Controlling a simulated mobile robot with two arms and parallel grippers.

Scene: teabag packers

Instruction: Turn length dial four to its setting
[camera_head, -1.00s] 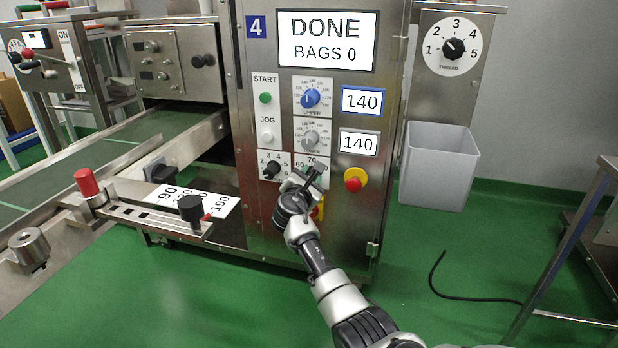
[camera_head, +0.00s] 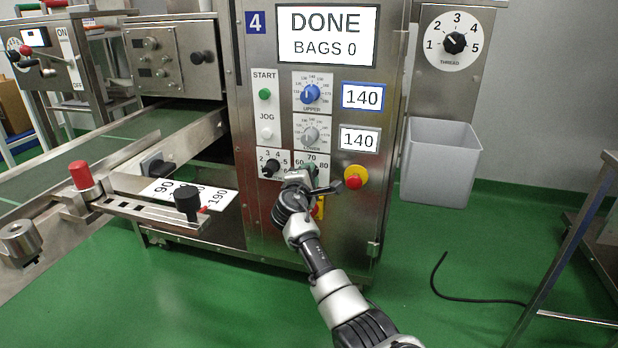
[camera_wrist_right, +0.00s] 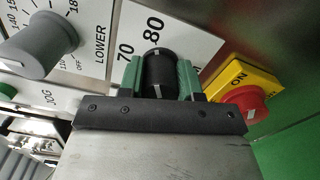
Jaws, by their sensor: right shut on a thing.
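The length dial, a black knob (camera_wrist_right: 158,73) on a white plate marked 60, 70 and 80 (camera_head: 325,167), is on the front of machine 4, low on the panel. In the wrist view it sits between the two green finger pads of my right gripper (camera_wrist_right: 160,76), which is shut on it. A white line on the knob points up in that view, roughly toward the 80; its exact setting is hard to tell. In the head view, my right gripper (camera_head: 311,172) covers most of the dial. My left gripper is not in view.
The 1-to-6 dial (camera_head: 271,168) is just left, and the grey LOWER knob (camera_head: 311,136) is above. A red button on yellow (camera_head: 353,178) is close on the right. A red switch knob (camera_wrist_right: 248,104) is near my fingers in the wrist view. A grey bin (camera_head: 440,165) hangs farther right.

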